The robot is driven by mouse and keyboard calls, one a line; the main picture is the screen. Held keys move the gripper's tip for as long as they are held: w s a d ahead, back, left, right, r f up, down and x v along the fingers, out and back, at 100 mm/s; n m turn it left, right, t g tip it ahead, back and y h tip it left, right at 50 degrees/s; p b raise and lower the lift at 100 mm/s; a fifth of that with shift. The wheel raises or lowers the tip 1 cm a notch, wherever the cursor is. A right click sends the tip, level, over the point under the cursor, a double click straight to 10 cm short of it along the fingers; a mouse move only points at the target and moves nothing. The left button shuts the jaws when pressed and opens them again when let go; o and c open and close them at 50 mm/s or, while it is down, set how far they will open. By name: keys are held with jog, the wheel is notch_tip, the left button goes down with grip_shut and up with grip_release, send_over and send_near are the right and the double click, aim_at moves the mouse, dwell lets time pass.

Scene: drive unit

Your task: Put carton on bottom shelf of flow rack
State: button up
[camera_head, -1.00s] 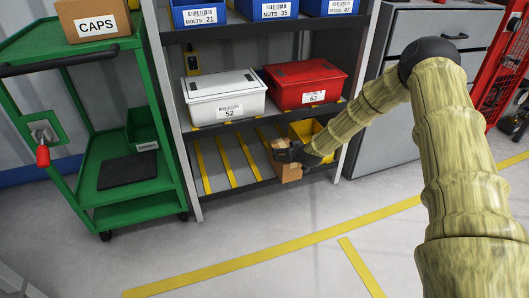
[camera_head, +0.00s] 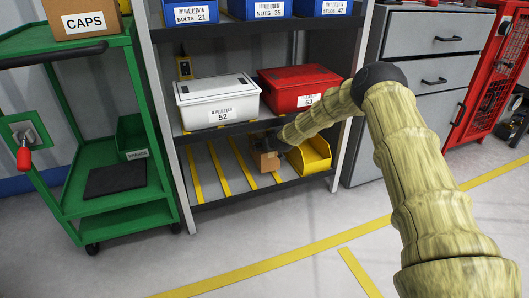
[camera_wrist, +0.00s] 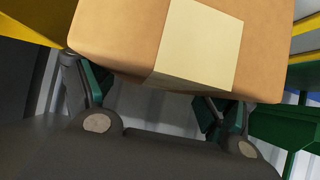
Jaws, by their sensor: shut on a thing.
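The brown carton (camera_head: 266,160) is at the bottom shelf (camera_head: 235,198) of the flow rack, just left of a yellow bin. My gripper (camera_head: 263,144) is shut on the carton from above and behind in the head view. In the wrist view the carton (camera_wrist: 190,45), with a pale label, fills the upper middle between the fingers of my gripper (camera_wrist: 155,100). The carton looks at or just above the shelf's yellow-striped surface; I cannot tell whether it touches.
A yellow bin (camera_head: 312,155) stands right of the carton on the bottom shelf. The shelf's left part is free. A white box (camera_head: 217,102) and a red box (camera_head: 300,88) sit on the shelf above. A green cart (camera_head: 120,205) stands left, grey drawers (camera_head: 425,75) right.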

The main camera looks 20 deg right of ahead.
jog(key=shift+w+f, duration=0.2)
notch_tip(320, 180, down, 3)
jog(key=b, duration=0.2)
jog(key=shift+b, duration=0.4)
jog(key=o, duration=1.9)
jog(key=shift+f, duration=0.1)
